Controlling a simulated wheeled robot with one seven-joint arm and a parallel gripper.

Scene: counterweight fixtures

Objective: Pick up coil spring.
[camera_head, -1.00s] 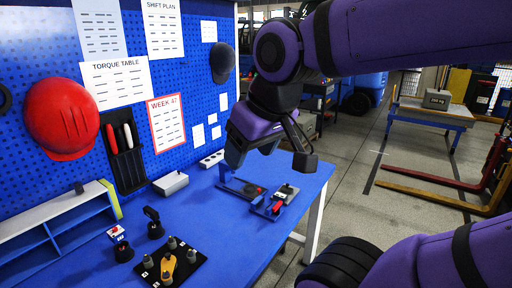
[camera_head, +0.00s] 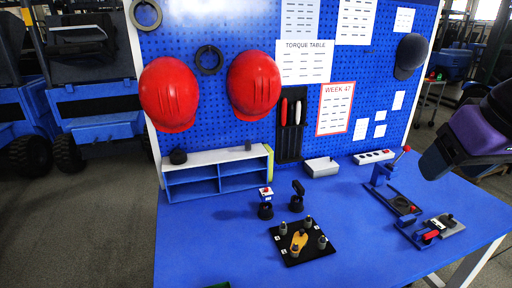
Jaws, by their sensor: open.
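I cannot pick out a coil spring for certain in this view. A black fixture plate (camera_head: 291,257) lies on the blue table, with several small grey posts (camera_head: 322,242) and a yellow piece (camera_head: 299,240) on it. Whether any post is a spring is too small to tell. My gripper (camera_head: 465,161) is open at the right edge, partly cut off, above the right end of the table and well away from the plate. Nothing shows between its jaws.
Two dark stands (camera_head: 265,209) are behind the plate. A grey-blue shelf (camera_head: 217,175) stands at the back left. A lever press (camera_head: 384,174) and a red-handled clamp (camera_head: 430,236) are at the right.

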